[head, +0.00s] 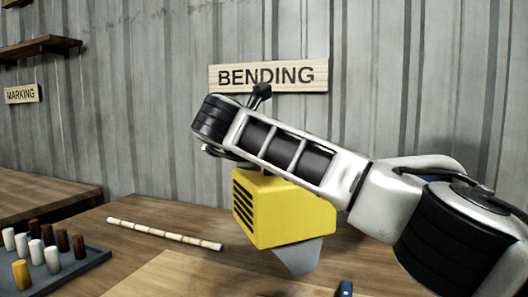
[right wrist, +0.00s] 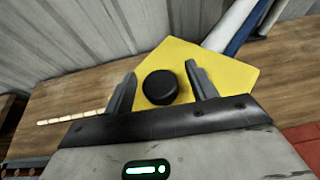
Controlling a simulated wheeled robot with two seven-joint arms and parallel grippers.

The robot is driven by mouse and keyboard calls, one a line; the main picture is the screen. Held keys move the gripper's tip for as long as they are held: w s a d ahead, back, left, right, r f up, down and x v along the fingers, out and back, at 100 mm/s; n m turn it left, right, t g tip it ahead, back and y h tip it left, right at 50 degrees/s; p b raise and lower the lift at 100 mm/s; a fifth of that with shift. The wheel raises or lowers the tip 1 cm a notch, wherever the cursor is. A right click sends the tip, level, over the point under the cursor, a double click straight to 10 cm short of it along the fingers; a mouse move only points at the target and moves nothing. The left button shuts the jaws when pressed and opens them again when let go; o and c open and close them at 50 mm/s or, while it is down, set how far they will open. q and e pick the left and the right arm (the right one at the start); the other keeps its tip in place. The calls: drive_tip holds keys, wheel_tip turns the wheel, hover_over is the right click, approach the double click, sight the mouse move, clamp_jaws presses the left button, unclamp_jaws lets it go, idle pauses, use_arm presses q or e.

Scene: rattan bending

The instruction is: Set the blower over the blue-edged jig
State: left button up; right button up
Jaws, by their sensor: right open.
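The blower is a yellow box (head: 285,215) with dark vents and a grey tapered nozzle at its lower end. It stands in the middle of the head view, partly behind my right arm. In the right wrist view its yellow top (right wrist: 222,78) carries a round black knob (right wrist: 160,88). My right gripper (right wrist: 161,68) is open, with one finger on each side of the knob; I cannot tell whether they touch it. A small blue piece (head: 345,288) shows at the bottom edge of the head view; I cannot tell whether it belongs to the jig. My left gripper is out of view.
A pale jointed rattan stick (head: 165,234) lies on the wooden bench. A grey tray (head: 92,262) with several upright pegs stands at left. A light board (head: 180,277) lies in front. Blue and white tubes (right wrist: 238,28) are beyond the blower. A BENDING sign (head: 268,76) hangs behind.

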drive_tip(key=b+v, duration=0.3)
drive_tip(key=v, duration=1.3)
